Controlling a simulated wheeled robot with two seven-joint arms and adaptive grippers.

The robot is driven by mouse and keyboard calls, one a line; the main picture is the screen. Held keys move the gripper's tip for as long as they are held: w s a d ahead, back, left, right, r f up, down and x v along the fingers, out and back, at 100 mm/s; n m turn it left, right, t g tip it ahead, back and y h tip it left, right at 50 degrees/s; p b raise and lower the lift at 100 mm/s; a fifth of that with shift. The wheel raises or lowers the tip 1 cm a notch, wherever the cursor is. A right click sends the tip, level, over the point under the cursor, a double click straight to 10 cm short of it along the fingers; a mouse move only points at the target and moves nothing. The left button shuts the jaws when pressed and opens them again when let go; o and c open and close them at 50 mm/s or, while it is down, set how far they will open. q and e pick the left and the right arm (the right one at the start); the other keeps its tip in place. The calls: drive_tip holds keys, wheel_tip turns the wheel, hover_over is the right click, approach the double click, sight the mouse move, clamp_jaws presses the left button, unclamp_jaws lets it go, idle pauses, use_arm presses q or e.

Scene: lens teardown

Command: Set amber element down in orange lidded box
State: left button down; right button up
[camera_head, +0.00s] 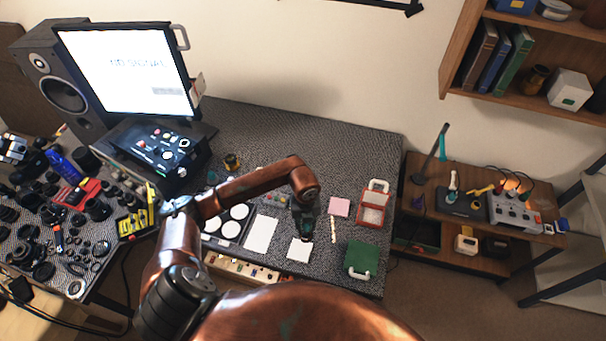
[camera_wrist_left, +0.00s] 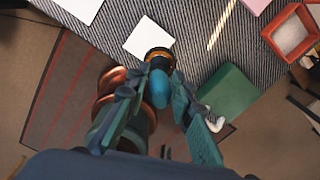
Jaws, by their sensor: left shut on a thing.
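My left gripper (camera_head: 304,232) is over the white sheet (camera_head: 299,250) near the table's front edge. In the left wrist view its teal fingers (camera_wrist_left: 159,72) close around a rounded blue thing. A dark ring with an amber rim, seemingly the amber element (camera_wrist_left: 158,53), shows at the fingertips, above the sheet's corner. How it joins the blue thing is unclear. The orange box (camera_head: 373,215) lies to the right, apart from the gripper, with its pale inside visible; it also shows in the left wrist view (camera_wrist_left: 290,36). My right gripper is not in view.
A green case (camera_head: 362,257) with a pale handle is at the front right table corner. A pink pad (camera_head: 339,207) and a thin pale stick (camera_head: 333,229) lie between gripper and orange box. White discs on a dark tray (camera_head: 228,223) are to the left.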

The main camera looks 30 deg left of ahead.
use_arm(q)
drive_tip(key=m, duration=0.2)
drive_tip(key=d+r+m+b, duration=0.1)
drive_tip(key=m, duration=0.4)
drive_tip(key=shift+w+d+r+m+b, duration=0.25)
drive_tip(key=shift+m+b, duration=0.05)
drive_tip(key=shift+b, duration=0.1)
drive_tip(key=m, duration=0.3)
drive_tip(key=r+m+b, duration=0.1)
drive_tip(key=m, duration=0.1)
drive_tip(key=shift+d, duration=0.4)
drive_tip(key=s+d+r+m+b, duration=0.1)
drive_tip(key=r+m+b, duration=0.1)
drive_tip(key=m, duration=1.3)
drive_tip(key=s+d+r+m+b, duration=0.1)
drive_tip(key=m+b, duration=0.4)
drive_tip(key=m, duration=1)
drive_tip(key=shift+s+d+r+m, duration=0.3)
drive_tip(key=shift+s+r+m, duration=0.1)
drive_tip(key=shift+s+r, duration=0.45)
